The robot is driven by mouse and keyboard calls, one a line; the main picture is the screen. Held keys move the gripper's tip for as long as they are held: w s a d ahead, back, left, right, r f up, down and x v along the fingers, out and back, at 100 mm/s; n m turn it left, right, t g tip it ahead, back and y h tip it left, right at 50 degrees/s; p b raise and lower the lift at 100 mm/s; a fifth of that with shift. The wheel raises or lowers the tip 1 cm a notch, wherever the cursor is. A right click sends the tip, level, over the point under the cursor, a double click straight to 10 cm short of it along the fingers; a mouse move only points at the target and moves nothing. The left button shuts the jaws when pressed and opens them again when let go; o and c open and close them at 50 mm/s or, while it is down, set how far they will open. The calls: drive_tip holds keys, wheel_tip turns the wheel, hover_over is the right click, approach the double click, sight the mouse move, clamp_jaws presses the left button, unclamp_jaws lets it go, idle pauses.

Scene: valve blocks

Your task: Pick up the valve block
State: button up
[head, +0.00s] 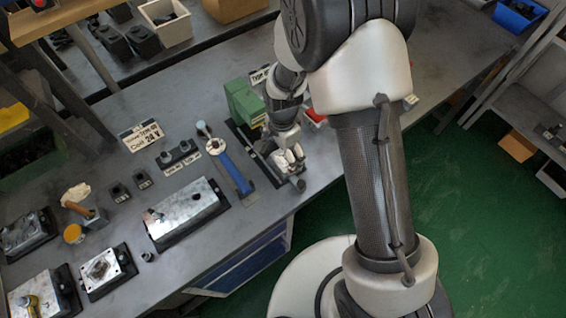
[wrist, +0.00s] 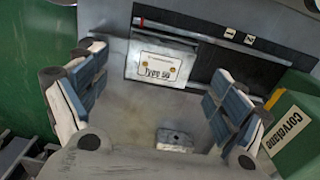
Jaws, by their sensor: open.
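My gripper (head: 291,163) is low over the bench, beside a black tray. In the wrist view my gripper (wrist: 155,82) is open, with its blue-padded fingers wide apart at left and right. A grey metal block (wrist: 137,69) with a pale "Type 50" plate lies beyond and between the fingertips, at the edge of a black holder (wrist: 205,50). It looks like the valve block, and I see no finger touching it. In the head view my gripper and arm largely hide that spot.
A green box (head: 242,100) stands close to my gripper and shows in the wrist view as a green box (wrist: 300,95). A blue-handled tool (head: 236,172) and a large silver block (head: 185,212) lie to the left. The bench's front edge is close.

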sight(283, 160)
wheel_tip(283, 160, down, 4)
drive_tip(key=shift+f+b, duration=0.25)
drive_tip(key=shift+b, duration=0.5)
drive_tip(key=shift+r, duration=0.1)
drive_tip(key=c, duration=1.5)
